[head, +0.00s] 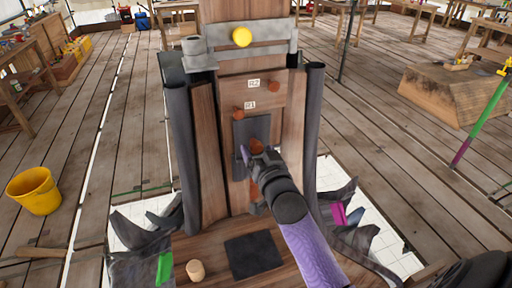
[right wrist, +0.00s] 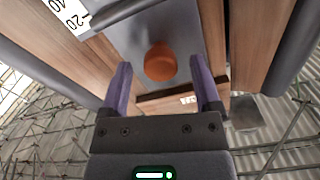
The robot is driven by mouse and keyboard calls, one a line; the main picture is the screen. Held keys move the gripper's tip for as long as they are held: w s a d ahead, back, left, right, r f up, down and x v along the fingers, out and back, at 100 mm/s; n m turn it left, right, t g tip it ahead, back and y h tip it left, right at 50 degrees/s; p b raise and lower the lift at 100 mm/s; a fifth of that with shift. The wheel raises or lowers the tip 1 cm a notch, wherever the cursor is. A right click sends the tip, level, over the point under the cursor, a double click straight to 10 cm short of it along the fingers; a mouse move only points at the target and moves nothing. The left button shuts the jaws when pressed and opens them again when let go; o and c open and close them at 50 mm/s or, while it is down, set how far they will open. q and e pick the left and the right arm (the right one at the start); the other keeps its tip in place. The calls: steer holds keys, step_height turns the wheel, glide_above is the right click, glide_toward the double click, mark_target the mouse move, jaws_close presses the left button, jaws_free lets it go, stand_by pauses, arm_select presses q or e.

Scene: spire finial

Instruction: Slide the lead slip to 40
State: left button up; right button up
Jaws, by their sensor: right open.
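The lead slip (head: 243,128) is a dark grey plate on the front of the wooden spire post, with a round orange-brown knob (head: 256,146). In the right wrist view the slip (right wrist: 150,25) carries the orange knob (right wrist: 160,63). A white scale (right wrist: 72,12) with 40 and 20 marks lies to its upper left. My right gripper (head: 258,157) is at the knob in the head view. In the wrist view its purple fingers stand open, one on each side of the knob, with visible gaps. The scale cannot be read in the head view. My left gripper is not in view.
Orange pegs labelled R1 (head: 239,113) and R2 (head: 273,87) sit above the slip. Grey curved sheets (head: 183,160) flank the post. A dark square mat (head: 253,255) and a wooden cylinder (head: 195,270) are below. A yellow bucket (head: 35,191) stands left.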

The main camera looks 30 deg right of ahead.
steer(key=shift+x, duration=1)
jaws_close()
stand_by(0.7)
